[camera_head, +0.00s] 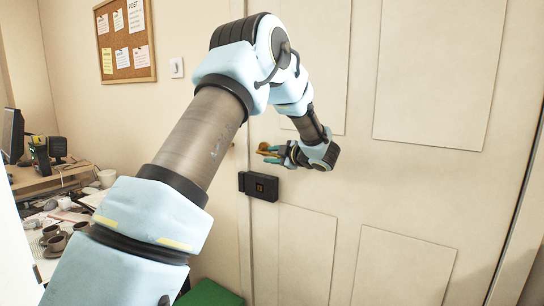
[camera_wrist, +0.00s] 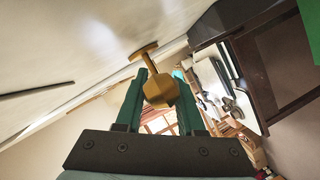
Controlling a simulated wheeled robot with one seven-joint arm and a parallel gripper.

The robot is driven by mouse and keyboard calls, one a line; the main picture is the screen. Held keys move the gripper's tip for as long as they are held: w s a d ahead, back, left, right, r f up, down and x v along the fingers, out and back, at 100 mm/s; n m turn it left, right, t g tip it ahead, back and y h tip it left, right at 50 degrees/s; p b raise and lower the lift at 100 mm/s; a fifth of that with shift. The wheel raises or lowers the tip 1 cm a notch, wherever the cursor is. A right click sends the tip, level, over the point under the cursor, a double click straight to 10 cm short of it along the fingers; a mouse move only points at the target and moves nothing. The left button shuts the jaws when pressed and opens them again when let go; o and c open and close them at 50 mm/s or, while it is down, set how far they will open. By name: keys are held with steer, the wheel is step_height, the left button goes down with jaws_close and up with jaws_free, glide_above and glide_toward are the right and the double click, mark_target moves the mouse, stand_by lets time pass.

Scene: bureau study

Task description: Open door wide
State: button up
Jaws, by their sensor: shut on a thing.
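The door (camera_head: 430,190) is cream with raised panels and fills the right of the head view. It looks closed or nearly so; I cannot tell if there is a gap at its left edge. A brass knob (camera_head: 267,150) sits near that edge, above a black lock box (camera_head: 263,186). My gripper (camera_head: 278,156) reaches the knob from the right. In the wrist view the knob (camera_wrist: 158,90) is between the two teal fingers of my gripper (camera_wrist: 162,84), which is shut on it. The door face (camera_wrist: 60,60) lies along the left there. My arm hides part of the door's upper left.
A cork board (camera_head: 125,42) with notes and a light switch (camera_head: 176,67) are on the wall to the left. A cluttered desk (camera_head: 50,182) with a monitor (camera_head: 12,135) and cups stands at far left. A green box (camera_head: 209,294) is on the floor near the door.

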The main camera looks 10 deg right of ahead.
mark_target(269, 167)
jaws_close()
stand_by(0.8)
steer(key=shift+f+t+y+b, duration=0.3)
steer(key=shift+f+b, duration=0.3)
steer(key=shift+b, duration=0.6)
steer(key=f+m+t+b, duration=0.1)
steer(key=t+b, duration=0.1)
steer(key=b, duration=0.2)
steer(key=f+m+t+y+b, duration=0.1)
steer(key=t+b, duration=0.1)
steer(key=b, duration=0.3)
steer(key=w+f+t+b, duration=0.1)
steer(key=t+b, duration=0.1)
steer(key=b, duration=0.2)
steer(key=shift+a+f+m+y+b, duration=0.1)
steer(key=shift+a+m+y+b, duration=0.25)
steer(key=shift+a+m+y, duration=0.05)
steer(key=shift+s, duration=0.1)
